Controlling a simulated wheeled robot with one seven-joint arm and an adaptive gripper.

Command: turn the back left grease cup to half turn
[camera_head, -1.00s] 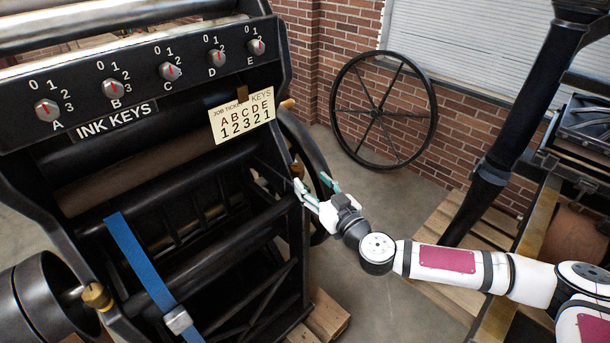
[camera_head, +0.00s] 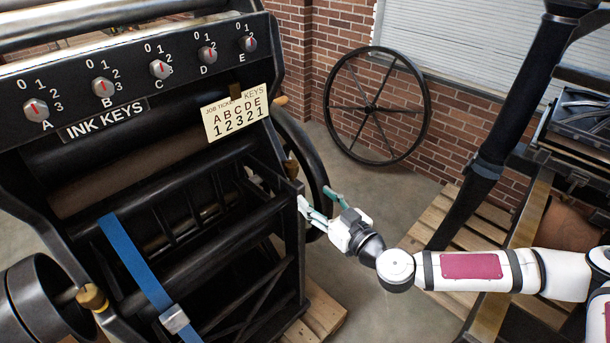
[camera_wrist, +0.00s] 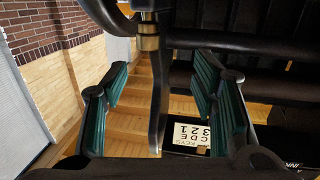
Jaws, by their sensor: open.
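A brass fitting (camera_head: 291,168) that looks like a grease cup is on the right side frame of the near press. A second brass fitting (camera_head: 92,297) is at the press's lower left; I cannot tell which is the back left cup. In the wrist view, a brass fitting (camera_wrist: 148,38) sits on a dark upright bar, above and between my fingers. My gripper (camera_head: 316,202) is open and empty beside the press's right frame, just below and right of the nearby fitting. Its teal pads stand apart in the wrist view (camera_wrist: 162,80).
The press carries ink key knobs A to E (camera_head: 160,69) and a job ticket (camera_head: 235,114). A blue strap (camera_head: 137,262) crosses its front. A spoked wheel (camera_head: 375,106) leans on the brick wall. A pallet (camera_head: 430,262) and another press stand at right. Open floor lies between.

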